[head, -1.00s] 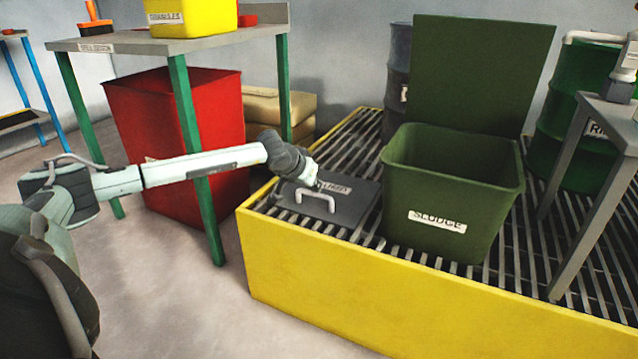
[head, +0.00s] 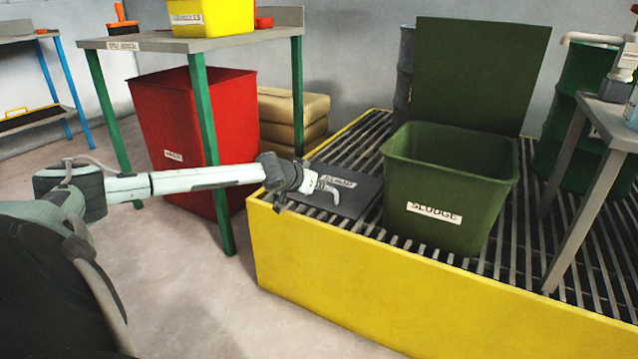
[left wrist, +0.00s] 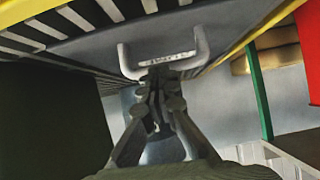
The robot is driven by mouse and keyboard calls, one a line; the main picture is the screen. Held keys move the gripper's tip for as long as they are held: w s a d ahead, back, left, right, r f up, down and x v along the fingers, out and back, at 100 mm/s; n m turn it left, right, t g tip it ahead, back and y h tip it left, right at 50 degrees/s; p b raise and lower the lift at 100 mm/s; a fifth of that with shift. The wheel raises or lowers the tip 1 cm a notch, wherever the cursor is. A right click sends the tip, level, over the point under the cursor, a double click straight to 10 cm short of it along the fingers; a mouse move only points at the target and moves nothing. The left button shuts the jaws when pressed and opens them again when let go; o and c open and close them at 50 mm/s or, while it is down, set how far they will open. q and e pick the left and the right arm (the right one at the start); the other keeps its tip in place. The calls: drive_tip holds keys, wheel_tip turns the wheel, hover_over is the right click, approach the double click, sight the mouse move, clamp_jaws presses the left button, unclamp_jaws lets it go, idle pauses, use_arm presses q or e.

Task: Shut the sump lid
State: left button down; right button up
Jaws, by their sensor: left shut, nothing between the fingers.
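The sump lid (head: 352,198) is a dark grey plate with a label and a pale bar handle (head: 327,193). It lies about flat on the grating, left of the green sludge bin; I cannot tell whether its edge sits flush. The left wrist view shows the lid (left wrist: 190,22) with its U-shaped handle (left wrist: 128,62) close in front of the fingers. My left gripper (head: 318,183) is at the near left side of the handle, shut and empty. Its fingertips (left wrist: 160,76) are beside or against the handle; contact is unclear. My right gripper is out of view.
The green sludge bin (head: 440,205) stands open on the grating, right of the lid. A yellow wall (head: 400,285) edges the platform. A green-legged table (head: 215,150) and red bin (head: 160,110) stand left, near my arm. Drums and a grey stand (head: 585,190) are right.

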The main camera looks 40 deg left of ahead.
use_arm(q)
drive_tip(key=shift+s+f+g, duration=0.2)
drive_tip(key=shift+s+f, duration=0.05)
drive_tip(key=shift+f, duration=0.3)
drive_tip(key=shift+s+f+g, duration=0.2)
drive_tip(key=shift+s+f, duration=0.05)
drive_tip(key=shift+f, duration=0.3)
drive_tip(key=shift+s+d, duration=0.15)
drive_tip(key=shift+s, duration=0.1)
drive_tip(key=w+r+v, duration=0.1)
drive_tip(key=v, duration=1.1)
drive_tip(key=shift+r+t, duration=0.35)
drive_tip(key=shift+t, duration=0.05)
